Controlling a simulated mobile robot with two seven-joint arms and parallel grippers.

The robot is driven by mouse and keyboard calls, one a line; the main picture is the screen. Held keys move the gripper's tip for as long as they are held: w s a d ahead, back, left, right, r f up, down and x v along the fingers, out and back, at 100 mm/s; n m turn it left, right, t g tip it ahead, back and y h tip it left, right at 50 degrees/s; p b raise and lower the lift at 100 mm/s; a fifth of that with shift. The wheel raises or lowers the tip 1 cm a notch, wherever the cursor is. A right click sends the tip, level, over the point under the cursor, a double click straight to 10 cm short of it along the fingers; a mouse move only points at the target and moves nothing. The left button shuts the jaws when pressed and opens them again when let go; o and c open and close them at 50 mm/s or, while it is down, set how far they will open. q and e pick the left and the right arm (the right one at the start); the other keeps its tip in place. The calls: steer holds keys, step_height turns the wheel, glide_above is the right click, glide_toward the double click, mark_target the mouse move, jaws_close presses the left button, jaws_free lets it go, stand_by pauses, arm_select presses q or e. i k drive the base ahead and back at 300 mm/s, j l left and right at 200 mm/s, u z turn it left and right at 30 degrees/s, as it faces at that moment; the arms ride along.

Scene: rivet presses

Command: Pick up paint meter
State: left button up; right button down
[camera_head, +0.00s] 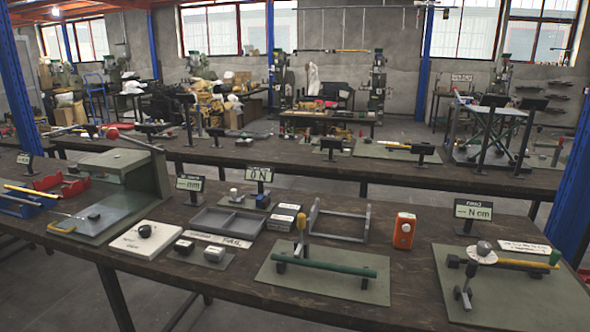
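An orange handheld device with a light face, which looks like the paint meter (404,230), stands upright on the dark wooden bench (400,282), right of centre. It stands clear of the things around it, and nothing covers it. Neither of my grippers shows in the head view, so how they sit relative to it cannot be seen.
Left of the orange device is a grey open frame (338,238). In front is a green plate (310,287) with a green bar. At right is another plate (450,303) with a yellow-handled tool and a display (473,211). A grey tray (227,222) sits further left.

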mark_target(402, 240)
steer(key=i, duration=0.15)
steer(key=i+z, duration=0.15)
steer(key=z, duration=0.2)
steer(key=i+j+z, duration=0.15)
steer(key=z, duration=0.25)
